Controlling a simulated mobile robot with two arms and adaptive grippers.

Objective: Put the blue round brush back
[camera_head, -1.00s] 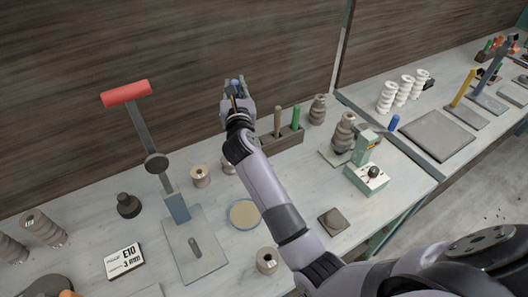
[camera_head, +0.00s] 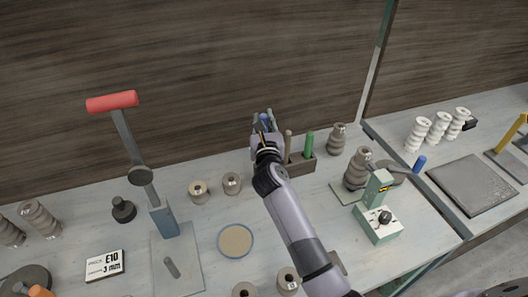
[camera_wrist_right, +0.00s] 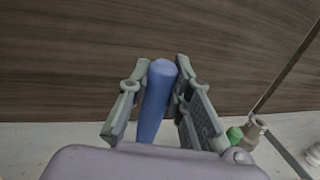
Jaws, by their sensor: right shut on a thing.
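The blue round brush shows as a smooth blue handle (camera_wrist_right: 158,97) between the fingers of my right gripper (camera_wrist_right: 157,90) in the wrist view. In the head view my right gripper (camera_head: 265,122) is at the left end of the small brown rack (camera_head: 301,166). The rack holds a brown handle (camera_head: 288,142) and a green handle (camera_head: 308,143), both upright. My gripper and wrist cover the rack's left end. The brush's lower end is hidden, so I cannot tell whether it is in the rack. My left gripper is out of view.
Grey ribbed insulators (camera_head: 337,140) and a green-and-white device (camera_head: 378,215) stand right of the rack. Spools (camera_head: 232,183), a round dish (camera_head: 235,241) and a red-handled lever press (camera_head: 140,175) are to the left. A dark wooden wall (camera_head: 190,70) rises behind.

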